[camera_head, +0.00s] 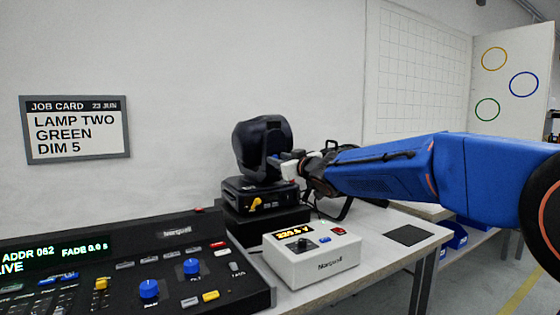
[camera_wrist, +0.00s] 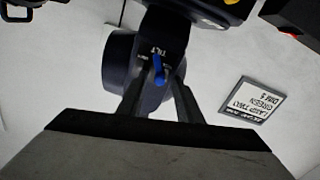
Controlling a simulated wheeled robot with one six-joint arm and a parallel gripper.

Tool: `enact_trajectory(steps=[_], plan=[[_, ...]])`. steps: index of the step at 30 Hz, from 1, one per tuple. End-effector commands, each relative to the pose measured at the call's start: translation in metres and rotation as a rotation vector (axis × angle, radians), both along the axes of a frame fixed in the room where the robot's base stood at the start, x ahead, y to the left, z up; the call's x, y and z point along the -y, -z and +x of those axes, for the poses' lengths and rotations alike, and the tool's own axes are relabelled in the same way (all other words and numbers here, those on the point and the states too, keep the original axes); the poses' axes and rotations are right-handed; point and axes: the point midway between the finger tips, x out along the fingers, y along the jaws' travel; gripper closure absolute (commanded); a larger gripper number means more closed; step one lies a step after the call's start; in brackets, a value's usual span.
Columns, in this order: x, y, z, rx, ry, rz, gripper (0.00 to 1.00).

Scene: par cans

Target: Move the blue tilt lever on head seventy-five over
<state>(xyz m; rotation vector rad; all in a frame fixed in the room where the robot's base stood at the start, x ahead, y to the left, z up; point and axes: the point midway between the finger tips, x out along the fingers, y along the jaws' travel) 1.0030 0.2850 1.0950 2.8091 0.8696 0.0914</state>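The dark moving head (camera_head: 263,145) stands on its black base on the bench in the head view. In the wrist view, which is upside down, its dark arm (camera_wrist: 168,30) carries the white word TILT, with the small blue tilt lever (camera_wrist: 158,68) beside it. In the wrist view my gripper (camera_wrist: 160,72) has one dark finger on each side of the lever, with gaps showing. It is open around the lever, not closed on it.
A black lighting desk (camera_head: 120,270) fills the lower left. A white control box (camera_head: 312,262) stands in front of the head's base, below my arm. A yellow lever (camera_head: 256,203) is on the base. A job card (camera_head: 76,128) hangs on the wall.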

Motion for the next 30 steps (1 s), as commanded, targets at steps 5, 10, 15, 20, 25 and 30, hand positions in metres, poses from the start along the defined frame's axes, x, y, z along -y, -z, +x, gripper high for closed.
enact_trajectory(steps=[5, 10, 15, 20, 25, 30], plan=[[0.0001, 0.0000, 0.0001, 0.000, 0.000, 0.000, 0.68], [0.0002, 0.0001, 0.0000, 0.000, 0.000, 0.000, 1.00], [0.0003, 0.0001, 0.0000, -0.001, 0.000, 0.001, 1.00], [0.0010, -0.0003, 0.0003, -0.012, 0.000, 0.018, 1.00], [0.0029, -0.0014, 0.0016, -0.052, 0.001, 0.077, 1.00], [0.0063, -0.0030, 0.0038, -0.122, 0.002, 0.178, 1.00]])
